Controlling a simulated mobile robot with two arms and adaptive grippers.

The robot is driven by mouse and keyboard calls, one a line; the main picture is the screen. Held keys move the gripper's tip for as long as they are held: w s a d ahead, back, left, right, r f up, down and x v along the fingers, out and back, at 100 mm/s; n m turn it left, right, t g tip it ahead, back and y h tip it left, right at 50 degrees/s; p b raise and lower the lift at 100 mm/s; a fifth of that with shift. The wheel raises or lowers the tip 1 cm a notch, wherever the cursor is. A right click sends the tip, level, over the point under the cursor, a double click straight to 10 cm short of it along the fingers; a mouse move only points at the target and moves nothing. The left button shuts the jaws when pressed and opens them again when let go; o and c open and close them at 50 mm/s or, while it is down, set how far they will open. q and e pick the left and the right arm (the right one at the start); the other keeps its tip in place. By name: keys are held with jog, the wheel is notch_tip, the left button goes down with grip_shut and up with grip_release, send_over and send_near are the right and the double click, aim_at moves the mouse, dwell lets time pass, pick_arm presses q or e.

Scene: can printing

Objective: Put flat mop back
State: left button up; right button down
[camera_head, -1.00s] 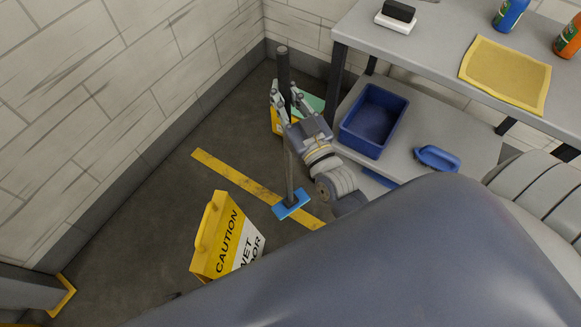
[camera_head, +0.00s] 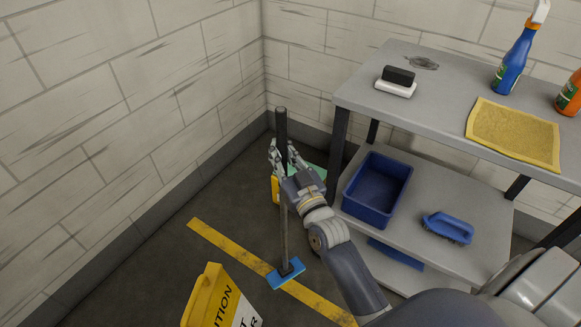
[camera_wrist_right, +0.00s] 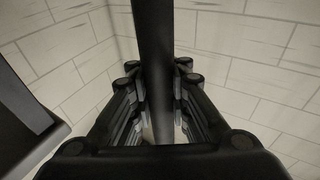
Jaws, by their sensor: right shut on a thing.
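The flat mop (camera_head: 284,225) stands nearly upright, with a dark handle and a flat blue head (camera_head: 286,274) at floor level beside the yellow floor line. My right gripper (camera_head: 283,157) is shut on the upper part of the handle, below its top end. In the right wrist view the dark handle (camera_wrist_right: 154,60) runs between the two fingers. My left gripper is not in any view.
A grey shelf unit (camera_head: 440,110) stands to the right, with a blue bin (camera_head: 376,190) and a blue brush (camera_head: 448,227) on its lower shelf. A yellow caution sign (camera_head: 215,300) stands in front. A yellow and green object (camera_head: 275,189) is partly hidden behind my gripper.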

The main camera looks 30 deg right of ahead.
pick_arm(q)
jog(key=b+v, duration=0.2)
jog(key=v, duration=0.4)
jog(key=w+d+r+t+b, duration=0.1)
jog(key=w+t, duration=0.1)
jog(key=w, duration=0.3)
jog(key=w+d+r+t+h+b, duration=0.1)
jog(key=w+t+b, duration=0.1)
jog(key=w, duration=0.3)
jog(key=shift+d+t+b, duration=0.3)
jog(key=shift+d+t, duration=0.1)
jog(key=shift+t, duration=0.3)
pick_arm(e)
jog(key=w+d+f, duration=0.2)
jog(key=w+d, duration=0.2)
jog(key=w, duration=0.2)
jog(key=w+d+f, duration=0.2)
jog(key=w+d, duration=0.3)
jog(key=w, duration=0.1)
jog(key=shift+w+f, duration=0.25)
jog(key=shift+w, duration=0.1)
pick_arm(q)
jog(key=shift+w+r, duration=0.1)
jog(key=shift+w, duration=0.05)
